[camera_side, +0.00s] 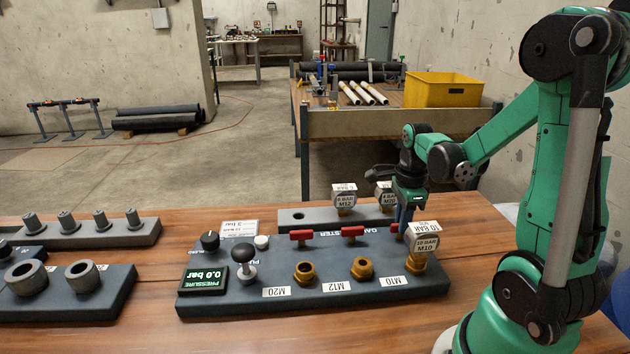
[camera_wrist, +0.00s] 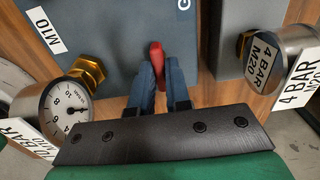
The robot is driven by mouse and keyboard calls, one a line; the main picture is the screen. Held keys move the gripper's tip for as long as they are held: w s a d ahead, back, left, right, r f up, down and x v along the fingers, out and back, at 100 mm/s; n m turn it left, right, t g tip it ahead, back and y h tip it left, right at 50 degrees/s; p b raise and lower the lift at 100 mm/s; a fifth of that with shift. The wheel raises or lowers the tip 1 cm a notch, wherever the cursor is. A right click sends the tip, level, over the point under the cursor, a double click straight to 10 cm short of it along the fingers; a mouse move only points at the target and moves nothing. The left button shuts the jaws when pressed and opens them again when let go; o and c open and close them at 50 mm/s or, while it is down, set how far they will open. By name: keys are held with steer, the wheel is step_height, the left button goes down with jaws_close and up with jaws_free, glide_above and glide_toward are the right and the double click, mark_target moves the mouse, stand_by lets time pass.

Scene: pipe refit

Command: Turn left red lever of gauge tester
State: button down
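The gauge tester (camera_side: 230,296) is a dark grey panel on the table, with brass ports labelled M20, M12 and M10. In the side view, a left red lever (camera_side: 301,235) and a middle red lever (camera_side: 352,231) show clear of my gripper. My gripper (camera_side: 405,222) points down at the right-hand red lever, mostly hidden behind the fingers and a gauge. In the wrist view, my blue fingers (camera_wrist: 160,72) stand close on both sides of this red lever (camera_wrist: 157,57), near the M10 label, and appear closed on it.
A 10 bar M10 gauge (camera_side: 421,241) sits on the M10 port, close by my gripper. Two more gauges, one a 6 bar M12 (camera_side: 344,198), stand on a grey holder behind. The tester also bears a display reading 0.0 bar (camera_side: 206,280) and a pump knob (camera_side: 243,254).

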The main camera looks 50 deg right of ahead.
steer(key=shift+n, duration=0.4)
steer(key=n, duration=0.3)
steer(key=shift+n, duration=0.4)
steer(key=n, duration=0.4)
steer(key=shift+n, duration=0.3)
steer(key=n, duration=0.8)
steer(key=shift+n, duration=0.3)
steer(key=c, duration=0.8)
jaws_free()
steer(key=shift+c, duration=0.2)
